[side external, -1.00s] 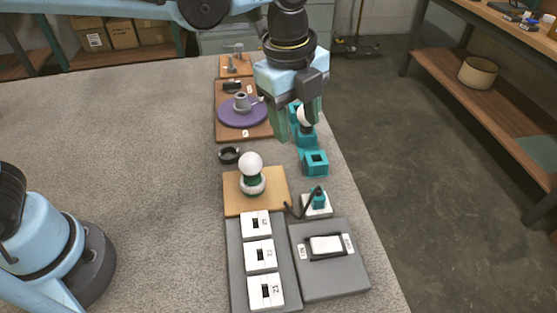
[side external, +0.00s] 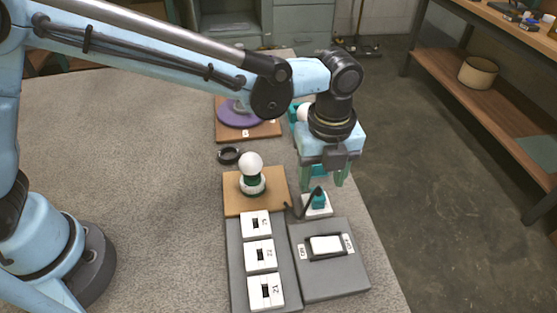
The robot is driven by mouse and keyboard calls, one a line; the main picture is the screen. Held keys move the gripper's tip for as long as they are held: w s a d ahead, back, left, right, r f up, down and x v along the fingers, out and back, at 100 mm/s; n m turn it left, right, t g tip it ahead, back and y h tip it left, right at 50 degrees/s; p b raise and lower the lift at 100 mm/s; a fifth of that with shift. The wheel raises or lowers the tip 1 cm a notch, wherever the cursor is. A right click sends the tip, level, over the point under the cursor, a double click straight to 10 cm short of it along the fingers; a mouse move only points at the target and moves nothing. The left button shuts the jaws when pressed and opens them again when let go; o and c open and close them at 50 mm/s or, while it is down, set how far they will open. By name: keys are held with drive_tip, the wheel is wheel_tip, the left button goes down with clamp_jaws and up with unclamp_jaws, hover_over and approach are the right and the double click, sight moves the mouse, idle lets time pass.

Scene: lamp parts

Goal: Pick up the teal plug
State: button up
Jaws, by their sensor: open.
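The teal plug (side external: 319,201) sits upright on a small white square base (side external: 312,212) near the table's right edge. A dark cord runs from it to the left. My gripper (side external: 323,182) is open and points down just above and behind the plug, with one green finger to each side. No object shows between the fingers apart from a teal block behind them. Whether the fingertips reach down to the plug's height cannot be told from this view.
A wooden board (side external: 235,203) with a white bulb (side external: 251,164) in a socket stands left of the plug. In front are a grey switch panel (side external: 335,286) and several white outlets (side external: 261,254). A black ring (side external: 229,155) and a purple disc (side external: 238,117) lie further back.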

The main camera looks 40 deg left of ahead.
sight(319, 189)
wheel_tip(319, 189, down, 5)
drive_tip(key=shift+s+r, duration=0.1)
drive_tip(key=shift+c, duration=0.3)
clamp_jaws()
